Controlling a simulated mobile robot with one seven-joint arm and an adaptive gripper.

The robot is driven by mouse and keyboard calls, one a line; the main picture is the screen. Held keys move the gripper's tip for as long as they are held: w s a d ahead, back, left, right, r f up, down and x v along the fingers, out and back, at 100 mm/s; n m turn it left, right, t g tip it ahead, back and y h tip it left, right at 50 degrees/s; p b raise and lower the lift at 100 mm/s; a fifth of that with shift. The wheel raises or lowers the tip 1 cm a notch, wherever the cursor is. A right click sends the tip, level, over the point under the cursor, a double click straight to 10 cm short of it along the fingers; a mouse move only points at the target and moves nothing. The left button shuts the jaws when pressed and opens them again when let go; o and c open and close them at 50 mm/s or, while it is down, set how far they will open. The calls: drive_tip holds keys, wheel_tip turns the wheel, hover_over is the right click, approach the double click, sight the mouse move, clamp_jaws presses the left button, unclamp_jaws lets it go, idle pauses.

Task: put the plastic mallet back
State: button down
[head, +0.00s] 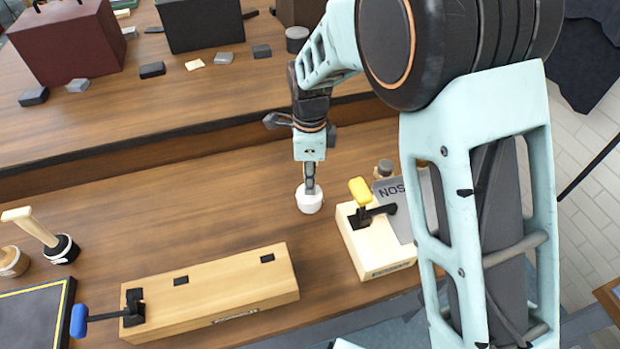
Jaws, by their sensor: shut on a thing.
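The plastic mallet (309,203) shows as a short white round head below my gripper (310,184), over the wooden bench top. My gripper points down and is shut on the mallet. The fingers and my wrist hide the handle. I cannot tell whether the head touches the bench.
A pale wooden block with a yellow-handled lever (375,246) stands close on the right. A long wooden block with a blue-handled lever (215,290) lies in front. A black-headed mallet (64,250) stands at the left. Behind, a raised shelf (180,105) holds boxes and small blocks.

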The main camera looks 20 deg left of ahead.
drive_tip(key=shift+f, duration=0.15)
drive_tip(key=c, duration=1.8)
unclamp_jaws()
drive_tip(key=shift+o, duration=0.2)
wheel_tip(320, 180, up, 12)
drive_tip(key=shift+r, duration=0.2)
